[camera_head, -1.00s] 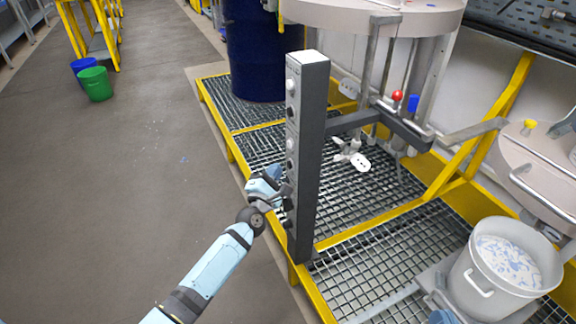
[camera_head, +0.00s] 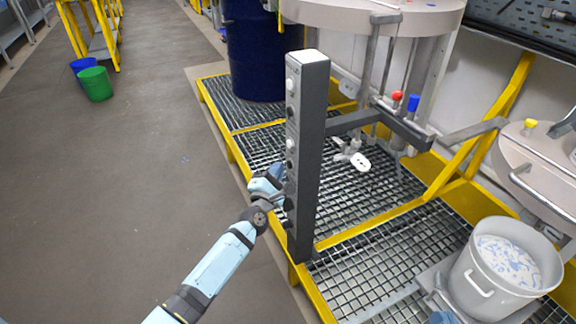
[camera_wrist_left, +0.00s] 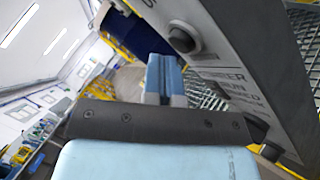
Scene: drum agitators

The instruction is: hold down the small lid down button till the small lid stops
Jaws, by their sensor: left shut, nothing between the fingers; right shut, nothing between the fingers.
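The tall grey control post (camera_head: 308,155) stands upright in the head view with a column of round buttons on its left face. Their labels are too small to read there, so I cannot tell which is the small lid down button. My left gripper (camera_head: 279,176) is shut and empty, close beside that face at mid height; contact is not clear. In the left wrist view its blue fingers (camera_wrist_left: 165,78) are together, left of a dark round button (camera_wrist_left: 183,39). My right gripper (camera_head: 440,315) shows only as a light-blue tip at the bottom edge, shut. Which lid is the small one is unclear.
A large round lid (camera_head: 375,16) is above the yellow-framed grating (camera_head: 350,200). Another lid (camera_head: 545,170) is at the right, over a white bucket (camera_head: 480,285). A dark blue drum (camera_head: 255,50) stands behind the post.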

